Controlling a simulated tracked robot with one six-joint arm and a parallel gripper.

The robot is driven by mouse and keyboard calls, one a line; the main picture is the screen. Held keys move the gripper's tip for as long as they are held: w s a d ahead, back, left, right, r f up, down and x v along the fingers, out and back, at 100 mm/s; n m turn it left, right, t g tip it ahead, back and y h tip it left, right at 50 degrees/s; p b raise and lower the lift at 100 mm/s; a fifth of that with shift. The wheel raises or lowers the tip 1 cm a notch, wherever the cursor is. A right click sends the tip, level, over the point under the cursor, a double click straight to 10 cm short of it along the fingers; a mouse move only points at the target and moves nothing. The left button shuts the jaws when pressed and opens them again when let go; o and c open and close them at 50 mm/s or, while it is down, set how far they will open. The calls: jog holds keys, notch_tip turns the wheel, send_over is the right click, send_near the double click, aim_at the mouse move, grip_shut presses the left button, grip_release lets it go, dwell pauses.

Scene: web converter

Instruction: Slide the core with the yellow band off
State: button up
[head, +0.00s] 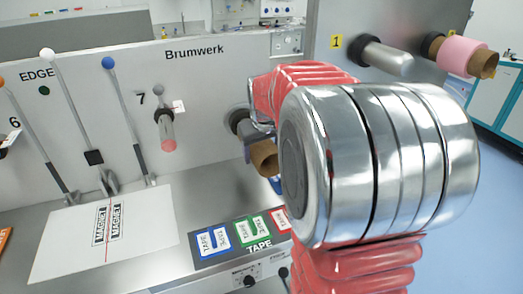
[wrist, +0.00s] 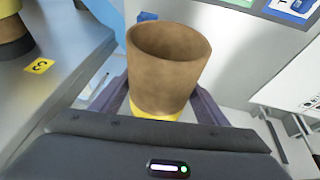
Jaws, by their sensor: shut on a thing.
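A brown cardboard core (wrist: 168,65) with a yellow band (wrist: 152,115) at its lower end sits between the dark fingers of my gripper (wrist: 160,92) in the wrist view. The gripper is shut on it. The core's open mouth faces up in that view, and no shaft shows inside. In the head view a brown core end (head: 264,157) shows just left of my arm, below a dark collar (head: 239,121) on the panel. My arm hides most of the gripper there, and the yellow band does not show. Whether a spindle still reaches into the core cannot be told.
Spindle 1 (head: 392,60) at the upper right is bare. Right of it a core with a pink band (head: 455,54) sits on another spindle. A brown core (wrist: 12,38) stands near label 3 (wrist: 39,66) in the wrist view.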

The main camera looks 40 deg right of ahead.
jog(key=shift+s, duration=0.1)
dwell(0.3)
jog(key=shift+s+a, duration=0.2)
jog(key=shift+s, duration=0.55)
jog(key=shift+s+a, duration=0.25)
jog(key=shift+s, duration=0.55)
jog(key=shift+s+a, duration=0.2)
jog(key=shift+s, duration=0.55)
jog(key=shift+s, duration=0.1)
jog(key=shift+s+a, duration=0.2)
jog(key=shift+s, duration=0.6)
jog(key=shift+s+a, duration=0.2)
jog(key=shift+s, duration=0.55)
jog(key=shift+s+a, duration=0.2)
jog(key=shift+s, duration=0.6)
jog(key=shift+s+a, duration=0.2)
jog(key=shift+s, duration=0.5)
jog(key=shift+s+a, duration=0.25)
jog(key=shift+s, duration=0.7)
jog(key=shift+s+a, duration=0.25)
jog(key=shift+s, duration=0.65)
